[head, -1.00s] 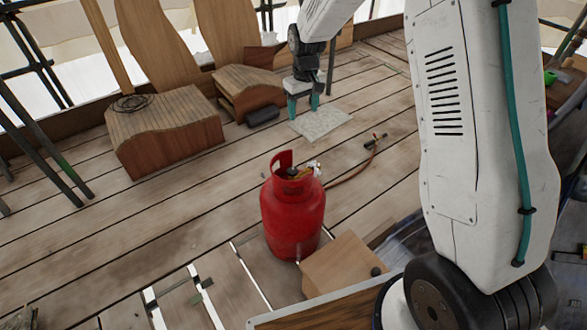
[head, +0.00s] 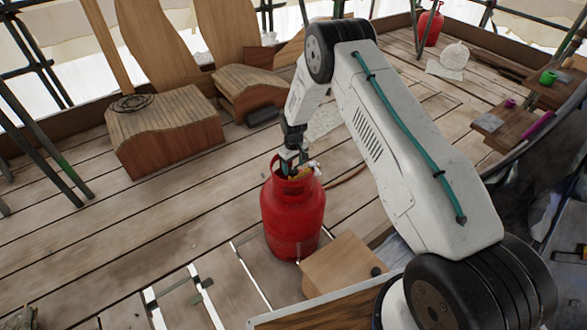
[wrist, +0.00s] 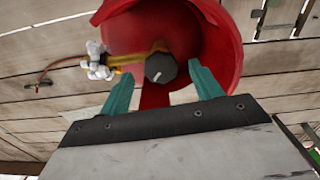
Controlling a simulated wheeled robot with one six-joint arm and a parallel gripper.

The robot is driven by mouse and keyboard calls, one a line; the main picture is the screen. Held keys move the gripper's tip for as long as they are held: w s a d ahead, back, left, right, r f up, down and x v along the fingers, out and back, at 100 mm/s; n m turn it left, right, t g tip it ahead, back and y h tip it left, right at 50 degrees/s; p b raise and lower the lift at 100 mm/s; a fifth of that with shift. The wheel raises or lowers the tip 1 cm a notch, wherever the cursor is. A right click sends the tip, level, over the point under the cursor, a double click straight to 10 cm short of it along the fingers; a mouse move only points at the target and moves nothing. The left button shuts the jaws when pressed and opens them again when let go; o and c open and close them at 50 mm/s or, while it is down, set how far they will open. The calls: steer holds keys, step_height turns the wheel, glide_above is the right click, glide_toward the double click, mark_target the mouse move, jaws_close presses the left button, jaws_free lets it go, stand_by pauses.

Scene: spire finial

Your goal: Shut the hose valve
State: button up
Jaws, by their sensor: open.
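The red gas cylinder (head: 292,218) stands upright on the plank floor. Its valve knob (wrist: 161,68), dark with a white mark, sits inside the red collar (wrist: 218,40) in the wrist view. A brass stem runs left from the knob to a pale fitting (wrist: 98,62) with the hose (wrist: 62,66). My gripper (wrist: 162,80) is open, its two teal fingers on either side of the knob and a little short of it in the picture; I cannot tell whether they touch it. In the head view my gripper (head: 291,160) is at the cylinder's top, where it partly hides the valve.
A wooden box (head: 342,264) stands against the cylinder's lower right. Wooden blocks (head: 165,132) stand at the back left. A second red cylinder (head: 430,24) is far off at the back right. Open planks lie left of the cylinder.

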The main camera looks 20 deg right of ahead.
steer(key=shift+f, duration=1.05)
steer(key=c, duration=1)
steer(key=shift+m, duration=0.4)
steer(key=m, duration=0.4)
steer(key=shift+a+m, duration=0.1)
steer(key=shift+m, duration=2.5)
steer(key=o, duration=1)
